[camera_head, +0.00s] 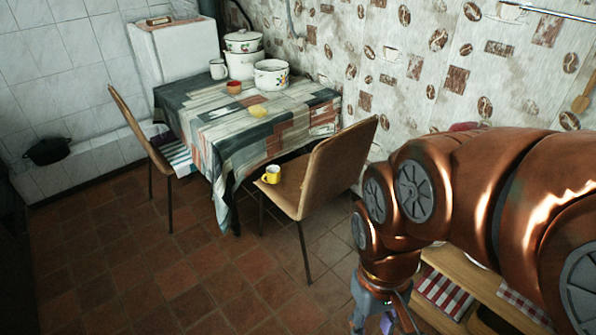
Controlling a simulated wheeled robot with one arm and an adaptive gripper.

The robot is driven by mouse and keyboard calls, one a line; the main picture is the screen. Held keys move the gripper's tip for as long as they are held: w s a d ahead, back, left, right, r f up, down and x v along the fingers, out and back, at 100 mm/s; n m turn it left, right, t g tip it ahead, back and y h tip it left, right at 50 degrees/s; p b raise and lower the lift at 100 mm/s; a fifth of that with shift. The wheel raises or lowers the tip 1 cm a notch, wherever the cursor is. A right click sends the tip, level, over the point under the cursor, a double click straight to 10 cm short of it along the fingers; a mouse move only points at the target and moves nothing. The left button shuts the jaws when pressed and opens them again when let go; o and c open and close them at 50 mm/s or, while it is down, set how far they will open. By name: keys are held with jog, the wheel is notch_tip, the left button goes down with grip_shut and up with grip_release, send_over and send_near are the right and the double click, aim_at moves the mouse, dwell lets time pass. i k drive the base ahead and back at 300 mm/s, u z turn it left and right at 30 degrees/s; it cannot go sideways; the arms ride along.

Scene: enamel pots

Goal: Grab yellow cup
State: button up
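A yellow cup (272,174) stands upright on the seat of the brown chair (325,165) at the right side of the table. Its inside looks pale. My gripper (385,322) is at the bottom edge of the view, well below and to the right of the cup and apart from it. Only its upper part shows and its fingertips are cut off, so I cannot tell whether it is open or shut.
The table (215,118), with a patchwork cloth, holds white enamel pots (271,75), a white mug (218,69), an orange bowl (234,87) and a yellowish dish (258,111). Another chair (137,125) stands at left. A wooden shelf (480,290) is at lower right. The tiled floor (190,270) in front is clear.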

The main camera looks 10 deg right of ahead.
aim_at(271, 176)
jog(key=k, duration=0.65)
jog(key=u, duration=0.8)
jog(key=i, duration=0.8)
jog(key=u, duration=0.8)
jog(key=i, duration=1.05)
jog(key=z, duration=0.95)
jog(key=i, duration=0.7)
jog(key=z, duration=0.8)
